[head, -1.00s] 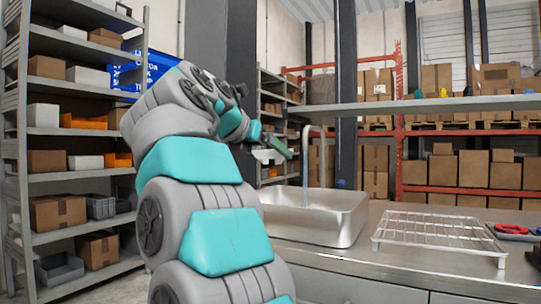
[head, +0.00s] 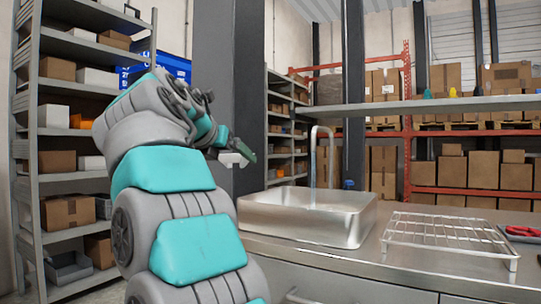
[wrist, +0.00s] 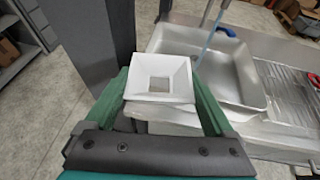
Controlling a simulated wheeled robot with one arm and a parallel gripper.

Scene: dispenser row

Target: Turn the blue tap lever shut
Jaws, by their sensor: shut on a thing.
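The blue tap lever (head: 348,184) shows low behind the sink's back rim, right of the tall grey tap (head: 331,155). In the wrist view the blue lever (wrist: 227,31) is at the top, right of the tap pipe. A thin bluish stream (wrist: 207,46) hangs from the tap over the sink basin (wrist: 206,75). My gripper (head: 243,154) is in the air left of the tap, apart from the lever. In the wrist view its green fingers are shut on a white square funnel-like piece (wrist: 160,93) with a square hole.
The steel sink (head: 300,222) sits on a metal counter (head: 365,262). A wire rack (head: 450,236) and a red-handled object (head: 521,231) lie to the right. A shelf board (head: 430,106) spans above the counter. A dark column (head: 234,70) stands behind my arm.

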